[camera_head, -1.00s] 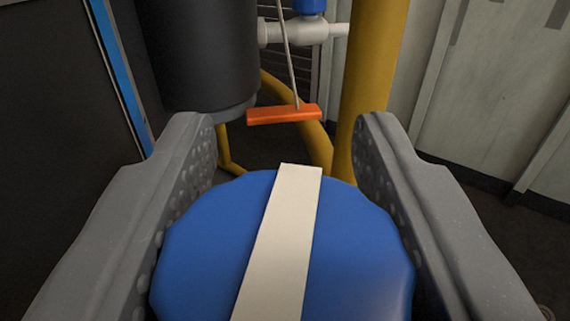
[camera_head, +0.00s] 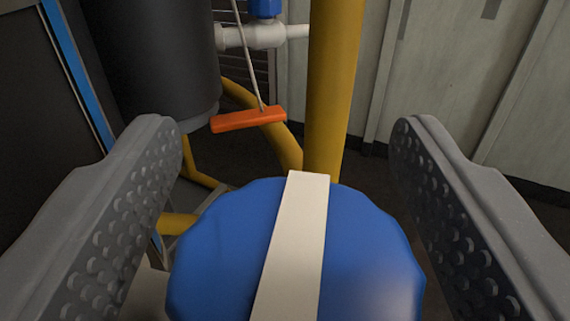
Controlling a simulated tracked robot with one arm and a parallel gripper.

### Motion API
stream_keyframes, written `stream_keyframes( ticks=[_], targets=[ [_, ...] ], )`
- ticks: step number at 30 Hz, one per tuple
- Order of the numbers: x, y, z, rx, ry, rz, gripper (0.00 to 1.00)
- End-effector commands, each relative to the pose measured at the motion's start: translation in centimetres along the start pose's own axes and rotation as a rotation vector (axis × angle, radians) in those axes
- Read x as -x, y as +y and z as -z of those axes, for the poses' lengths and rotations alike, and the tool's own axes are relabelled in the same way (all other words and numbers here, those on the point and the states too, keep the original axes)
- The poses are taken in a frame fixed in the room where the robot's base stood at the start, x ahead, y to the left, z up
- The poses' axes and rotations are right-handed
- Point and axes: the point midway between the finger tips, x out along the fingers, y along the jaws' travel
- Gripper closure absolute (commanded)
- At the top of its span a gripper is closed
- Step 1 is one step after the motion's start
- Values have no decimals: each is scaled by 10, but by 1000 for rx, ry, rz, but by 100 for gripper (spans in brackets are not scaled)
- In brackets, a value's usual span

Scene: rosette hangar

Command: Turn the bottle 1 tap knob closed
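A round blue tap knob (camera_head: 220,250) with a white stripe (camera_head: 296,240) across it fills the lower middle of the view. The stripe runs nearly straight away from me, tilted slightly to the right at its far end. My gripper (camera_head: 285,150) is open, with one studded grey finger on each side of the knob. A gap shows between the knob and the left finger, and another at the right finger. No bottle label is visible, so I cannot tell the knob's number.
An orange handle (camera_head: 248,119) hangs on a thin cord beyond the knob. A dark cylinder (camera_head: 155,60) stands at the back left. A yellow post (camera_head: 331,90) rises behind the knob. A white pipe with a blue-topped valve (camera_head: 262,37) is behind. Pale wall panels (camera_head: 450,70) stand at right.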

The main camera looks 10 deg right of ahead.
Motion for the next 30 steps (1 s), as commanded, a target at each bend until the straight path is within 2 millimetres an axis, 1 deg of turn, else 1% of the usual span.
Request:
stream_keyframes(
  ticks=[8,11,14,24,30],
  targets=[
    [1,1,-1,0,-2,-1,39],
    [7,0,-1,0,-2,-1,39],
    [20,0,-1,2,-3,0,39],
    [87,-1,-1,0,-4,3,39],
    [118,-1,-2,2,-4,1,39]
  ],
)
